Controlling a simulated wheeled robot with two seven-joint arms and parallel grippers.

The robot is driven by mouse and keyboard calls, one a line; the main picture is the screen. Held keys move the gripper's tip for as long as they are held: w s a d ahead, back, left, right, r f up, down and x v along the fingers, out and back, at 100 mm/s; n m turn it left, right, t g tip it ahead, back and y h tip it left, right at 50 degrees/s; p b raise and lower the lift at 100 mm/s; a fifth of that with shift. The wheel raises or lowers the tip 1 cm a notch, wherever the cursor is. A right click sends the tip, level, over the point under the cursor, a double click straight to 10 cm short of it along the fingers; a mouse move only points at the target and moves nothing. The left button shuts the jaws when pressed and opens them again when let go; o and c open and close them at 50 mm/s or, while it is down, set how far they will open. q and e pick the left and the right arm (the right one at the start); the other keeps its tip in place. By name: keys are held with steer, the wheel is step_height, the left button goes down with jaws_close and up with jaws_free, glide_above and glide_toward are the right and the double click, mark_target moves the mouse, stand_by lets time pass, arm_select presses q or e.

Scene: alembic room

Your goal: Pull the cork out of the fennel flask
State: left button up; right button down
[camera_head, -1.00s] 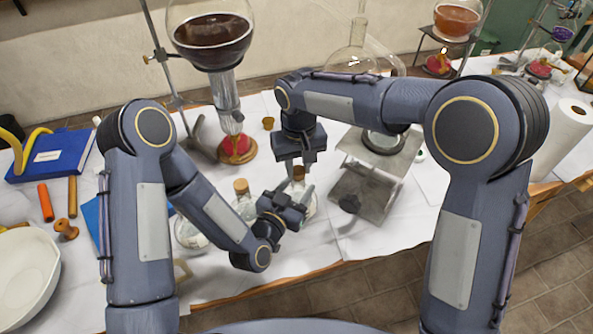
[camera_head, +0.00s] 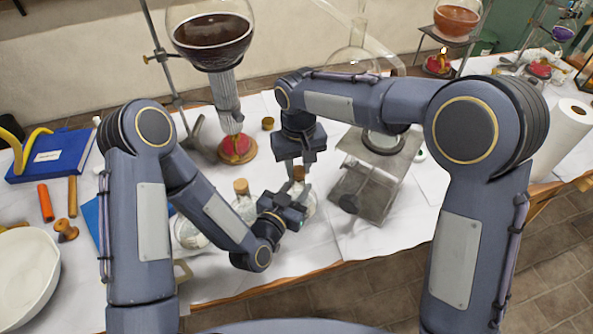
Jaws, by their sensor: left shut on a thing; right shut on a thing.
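A clear glass flask (camera_head: 309,206) stands at the table's front edge, partly hidden by my grippers; no label on it can be read. My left gripper (camera_head: 302,199) is shut on this flask from the front left. Its cork (camera_head: 298,173) shows at the top, and my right gripper (camera_head: 298,181), pointing down from above, is shut on it. The cork looks to be at the flask's mouth; I cannot tell whether it sits in the neck. Another corked flask (camera_head: 243,206) stands to the left, and a further glass flask (camera_head: 188,234) is partly behind my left arm.
A metal stand (camera_head: 367,184) is close on the right. A burner (camera_head: 237,149) under a large dark-filled flask (camera_head: 212,40) stands behind, with a small cork-coloured piece (camera_head: 268,123) beside it. A white bowl (camera_head: 25,270) is at far left.

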mark_target(298, 170)
steer(key=shift+r, duration=0.1)
steer(key=shift+r, duration=2.15)
arm_select(q)
steer(key=o, duration=1)
